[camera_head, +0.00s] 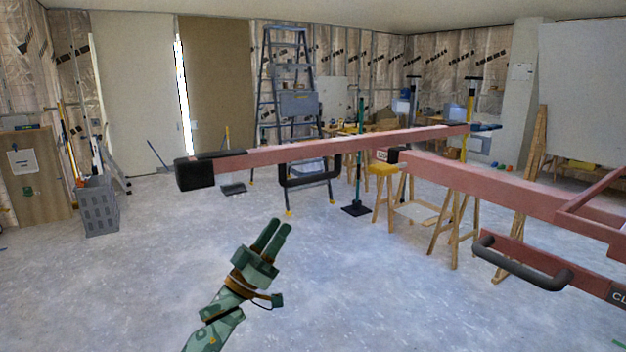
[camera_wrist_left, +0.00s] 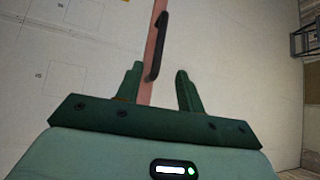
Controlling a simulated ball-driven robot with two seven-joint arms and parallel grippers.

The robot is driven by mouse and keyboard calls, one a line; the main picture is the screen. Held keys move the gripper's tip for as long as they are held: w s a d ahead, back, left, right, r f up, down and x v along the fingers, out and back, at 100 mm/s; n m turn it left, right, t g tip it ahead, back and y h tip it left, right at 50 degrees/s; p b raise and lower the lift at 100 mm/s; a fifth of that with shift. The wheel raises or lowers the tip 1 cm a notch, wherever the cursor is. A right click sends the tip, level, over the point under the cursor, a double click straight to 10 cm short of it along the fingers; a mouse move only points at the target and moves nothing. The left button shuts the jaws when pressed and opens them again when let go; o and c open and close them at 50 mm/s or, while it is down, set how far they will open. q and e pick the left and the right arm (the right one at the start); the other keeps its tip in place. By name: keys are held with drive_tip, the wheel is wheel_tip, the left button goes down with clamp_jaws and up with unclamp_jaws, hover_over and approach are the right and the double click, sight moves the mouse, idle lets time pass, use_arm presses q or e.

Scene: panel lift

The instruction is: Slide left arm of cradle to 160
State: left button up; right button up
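The cradle is a red-painted frame, and its left arm (camera_head: 270,153) is a long bar with a black end block (camera_head: 195,172) at its left end. A black U-shaped handle (camera_head: 310,183) hangs under that arm; it also shows in the left wrist view (camera_wrist_left: 158,45). My left gripper (camera_head: 275,228) is open and empty, below and left of the handle and apart from it in the head view. In the left wrist view its two fingers (camera_wrist_left: 157,82) are spread, with the red bar beyond them. No scale number is readable. My right gripper is out of view.
A second black handle (camera_head: 520,263) is on the cradle's near right part. A grey crate (camera_head: 97,205) stands at left. The floor in front is clear.

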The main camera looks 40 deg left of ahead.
sight(309, 180)
use_arm(q)
drive_tip(key=x, duration=1.3)
drive_tip(key=shift+w+r, duration=0.15)
drive_tip(key=shift+r, duration=0.05)
clamp_jaws()
